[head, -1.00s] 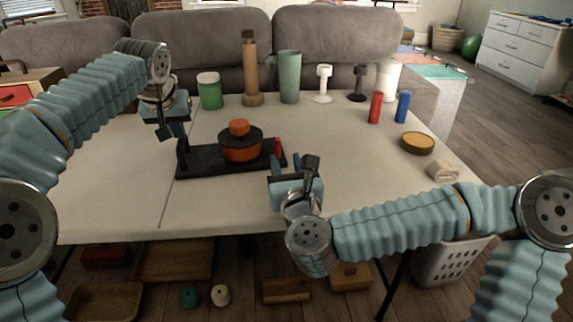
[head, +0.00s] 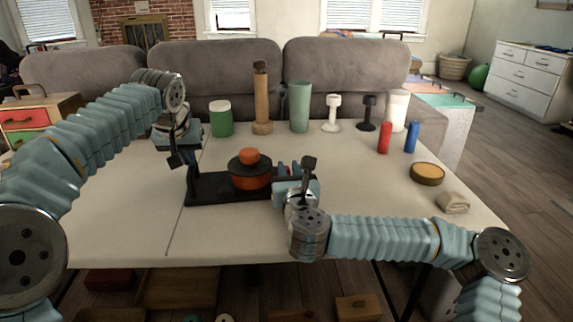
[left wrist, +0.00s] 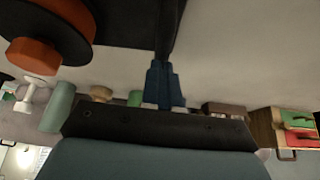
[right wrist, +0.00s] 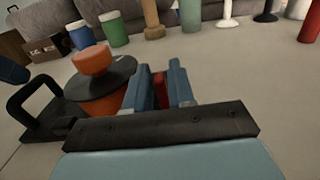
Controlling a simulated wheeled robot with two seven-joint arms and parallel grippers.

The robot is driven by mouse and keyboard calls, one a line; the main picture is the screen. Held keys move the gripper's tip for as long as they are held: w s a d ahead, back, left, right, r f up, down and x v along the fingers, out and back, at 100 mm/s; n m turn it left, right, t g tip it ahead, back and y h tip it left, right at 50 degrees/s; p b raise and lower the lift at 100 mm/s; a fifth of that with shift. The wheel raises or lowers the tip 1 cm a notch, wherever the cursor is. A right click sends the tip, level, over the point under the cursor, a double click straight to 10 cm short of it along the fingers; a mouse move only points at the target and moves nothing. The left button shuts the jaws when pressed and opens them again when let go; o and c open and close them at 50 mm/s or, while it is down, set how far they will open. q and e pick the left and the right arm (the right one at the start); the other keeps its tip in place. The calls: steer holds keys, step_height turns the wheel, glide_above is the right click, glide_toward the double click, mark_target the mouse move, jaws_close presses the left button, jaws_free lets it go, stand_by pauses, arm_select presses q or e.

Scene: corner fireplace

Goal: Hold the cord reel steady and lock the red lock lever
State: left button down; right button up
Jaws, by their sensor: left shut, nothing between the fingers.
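The cord reel, an orange drum (head: 250,181) with a black disc and orange knob, sits on a black base (head: 212,192) on the table. It also shows in the right wrist view (right wrist: 100,82). An upright black handle (right wrist: 22,98) stands at the base's left end. The red lock lever (right wrist: 159,88) stands upright at the base's right end. My right gripper (right wrist: 163,78) is open, with its blue fingers on either side of the lever. The lever's lower part is hidden.
Behind the reel stand a green jar (head: 221,118), a wooden bottle (head: 262,100), a green cup (head: 300,106) and other vessels. The front table is clear.

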mark_target(289, 171)
arm_select(q)
steer(key=shift+f, duration=0.35)
arm_select(e)
steer(key=shift+w+a, duration=0.15)
steer(key=shift+w, duration=1.35)
jaws_close()
steer(key=shift+a+f+n, duration=0.1)
steer(key=shift+a+n, duration=0.25)
steer(key=shift+n, duration=0.45)
jaws_free()
steer(key=shift+s, duration=0.1)
steer(key=s, duration=0.8)
steer(key=s+d, duration=0.1)
steer(key=s, duration=0.3)
